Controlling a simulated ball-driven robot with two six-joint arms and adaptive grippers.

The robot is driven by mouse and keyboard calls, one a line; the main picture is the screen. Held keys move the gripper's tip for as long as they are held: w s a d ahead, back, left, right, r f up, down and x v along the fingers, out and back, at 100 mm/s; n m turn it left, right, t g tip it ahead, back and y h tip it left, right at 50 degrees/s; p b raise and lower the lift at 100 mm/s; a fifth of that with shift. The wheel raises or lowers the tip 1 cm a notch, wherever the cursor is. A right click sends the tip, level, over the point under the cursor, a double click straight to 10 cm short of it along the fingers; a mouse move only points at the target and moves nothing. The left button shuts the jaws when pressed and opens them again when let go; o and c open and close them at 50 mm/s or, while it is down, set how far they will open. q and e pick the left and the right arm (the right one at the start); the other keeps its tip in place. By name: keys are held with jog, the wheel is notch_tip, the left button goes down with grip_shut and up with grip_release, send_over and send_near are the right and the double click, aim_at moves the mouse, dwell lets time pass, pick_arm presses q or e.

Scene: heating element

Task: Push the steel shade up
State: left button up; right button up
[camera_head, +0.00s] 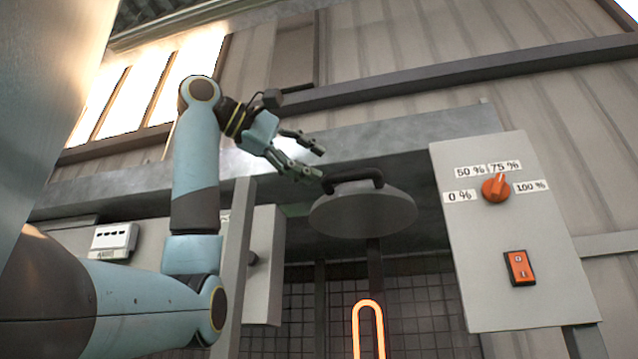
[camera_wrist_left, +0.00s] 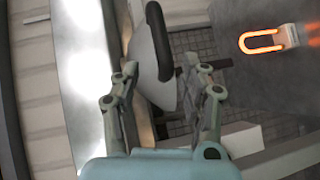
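The steel shade (camera_head: 362,213) is a round grey disc with a dark handle (camera_head: 353,179) on top, in the middle of the head view. It hangs above a glowing orange heating element (camera_head: 368,328). My left gripper (camera_head: 318,163) is open and empty, up and to the left of the handle. In the left wrist view the shade (camera_wrist_left: 150,65) and its black handle (camera_wrist_left: 158,42) show beyond and between the open fingers (camera_wrist_left: 172,82). The glowing element (camera_wrist_left: 262,41) is at the upper right there. I cannot tell whether a finger touches the handle. My right gripper is not in view.
A grey control box (camera_head: 510,235) with an orange knob (camera_head: 495,187) and an orange switch (camera_head: 519,268) stands right of the shade. A metal beam (camera_head: 400,139) runs behind the shade. A grey post (camera_head: 233,270) and a white socket box (camera_head: 113,239) are at the left.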

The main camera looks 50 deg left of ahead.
pick_arm(q)
jog(key=s, duration=0.2)
jog(key=s+a, duration=0.1)
jog(key=shift+s+a+f, duration=0.1)
jog(key=shift+s+f, duration=0.25)
jog(key=shift+f, duration=0.05)
dwell(0.7)
